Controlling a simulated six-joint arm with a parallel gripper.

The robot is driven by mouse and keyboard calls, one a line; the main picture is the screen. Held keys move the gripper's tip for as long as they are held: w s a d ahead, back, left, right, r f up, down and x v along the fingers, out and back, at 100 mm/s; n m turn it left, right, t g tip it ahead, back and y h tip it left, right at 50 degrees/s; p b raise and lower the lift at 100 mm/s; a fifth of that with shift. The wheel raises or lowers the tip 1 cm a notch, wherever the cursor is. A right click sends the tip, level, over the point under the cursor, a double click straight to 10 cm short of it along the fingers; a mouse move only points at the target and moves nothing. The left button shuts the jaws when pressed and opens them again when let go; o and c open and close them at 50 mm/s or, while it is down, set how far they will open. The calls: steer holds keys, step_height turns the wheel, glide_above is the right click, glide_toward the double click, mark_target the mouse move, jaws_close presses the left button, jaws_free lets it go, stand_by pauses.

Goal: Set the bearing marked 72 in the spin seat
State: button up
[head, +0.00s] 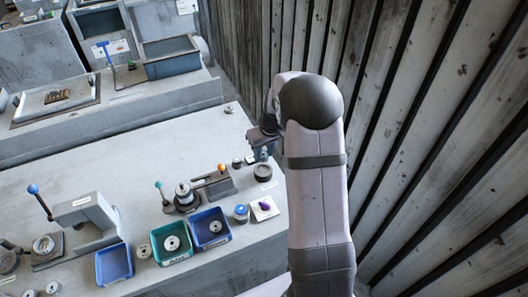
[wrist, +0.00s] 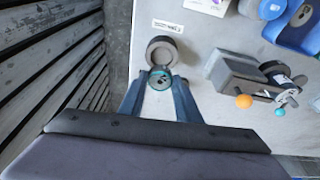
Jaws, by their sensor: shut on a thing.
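In the wrist view my gripper (wrist: 160,82) is shut on a small round bearing (wrist: 159,79) with a teal ring and dark centre, just above the bench. Any number on it is too small to read. A dark grey round cup (wrist: 162,44) lies just beyond it, close to the fingertips; it also shows in the head view (head: 263,172). I cannot tell whether the cup and the bearing touch. A fixture with an orange knob and a teal-knobbed lever (head: 186,196) stands to the left in the head view. Which part is the spin seat, I cannot tell.
A blue bin (head: 101,275), a teal bin (head: 158,257) and a navy bin (head: 198,242) stand along the front edge. A jar (head: 241,213) and a white card (head: 272,214) are beside them. A press (head: 85,219) stands left. A plank wall (head: 430,130) bounds the right.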

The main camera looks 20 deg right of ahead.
mark_target(265, 161)
steer(key=shift+f+b, duration=1.5)
steer(key=shift+f, duration=0.75)
steer(key=shift+f+b, duration=0.75)
stand_by(0.8)
steer(key=o, duration=1.6)
steer(key=shift+r, duration=0.2)
steer(key=shift+r+p, duration=2.75)
steer(key=shift+r, duration=0.9)
